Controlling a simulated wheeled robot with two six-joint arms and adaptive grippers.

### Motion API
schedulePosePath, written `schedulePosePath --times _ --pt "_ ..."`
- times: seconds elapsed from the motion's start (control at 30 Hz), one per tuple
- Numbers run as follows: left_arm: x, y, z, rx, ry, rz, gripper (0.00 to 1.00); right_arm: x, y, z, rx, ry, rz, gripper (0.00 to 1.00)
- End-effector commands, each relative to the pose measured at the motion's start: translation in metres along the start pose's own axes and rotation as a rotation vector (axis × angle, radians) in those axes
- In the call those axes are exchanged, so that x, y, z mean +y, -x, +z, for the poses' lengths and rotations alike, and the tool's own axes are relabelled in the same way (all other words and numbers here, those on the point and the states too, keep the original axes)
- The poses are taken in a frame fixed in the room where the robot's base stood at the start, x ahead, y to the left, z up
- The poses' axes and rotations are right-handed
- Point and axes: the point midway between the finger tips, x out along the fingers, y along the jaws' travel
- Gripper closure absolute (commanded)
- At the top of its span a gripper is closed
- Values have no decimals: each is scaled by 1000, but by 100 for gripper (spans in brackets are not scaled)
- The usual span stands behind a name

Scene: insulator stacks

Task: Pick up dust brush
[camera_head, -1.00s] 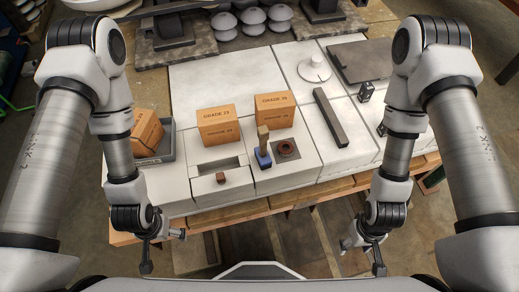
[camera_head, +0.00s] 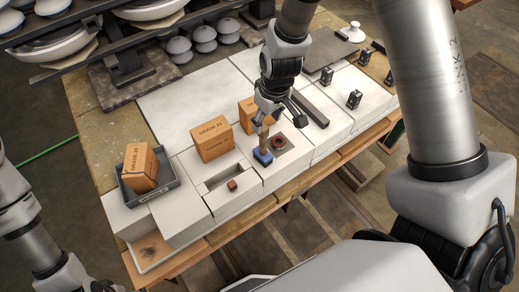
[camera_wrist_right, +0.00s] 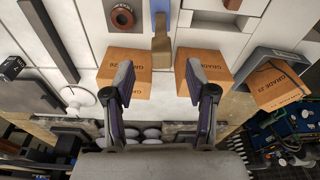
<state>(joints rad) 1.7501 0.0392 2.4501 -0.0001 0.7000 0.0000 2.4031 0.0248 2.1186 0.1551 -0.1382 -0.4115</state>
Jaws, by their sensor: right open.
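In the wrist view my right gripper (camera_wrist_right: 162,80) is open, one finger on each side of the handle's line, with nothing held. My left arm shows at the lower left of the head view; its gripper is out of view.
Orange boxes (camera_head: 211,139) stand close behind the brush, another (camera_head: 140,167) in a grey tray (camera_head: 175,181). A brown ring (camera_head: 279,143) sits right of the brush. A long dark bar (camera_head: 311,109) and small black blocks (camera_head: 354,99) lie farther right.

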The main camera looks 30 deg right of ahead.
Motion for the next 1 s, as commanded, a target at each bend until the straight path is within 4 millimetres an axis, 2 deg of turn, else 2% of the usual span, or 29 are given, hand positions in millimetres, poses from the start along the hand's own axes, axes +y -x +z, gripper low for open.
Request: schedulePosePath --times 0.17,0.33,0.6,0.67,0.7,0.77,0.8,1.0 --pt "0 -4 0 0 0 0 9 0 -28 1 -5 0 0 44" --pt "0 -19 0 0 1 0 9 0 -62 0 -4 0 1 44" --pt "0 -18 0 0 1 0 9 0 -66 -1 -3 0 1 44" --pt "0 -18 0 0 1 0 9 0 -66 -1 -3 0 1 61" --pt "0 -18 0 0 1 0 9 0 -66 -1 -3 0 1 76" --pt "0 -18 0 0 1 0 9 0 -66 -1 -3 0 1 97" --pt "0 -18 0 0 1 0 9 0 -66 -1 -3 0 1 100" --pt "0 -18 0 0 1 0 9 0 -66 -1 -3 0 1 100"
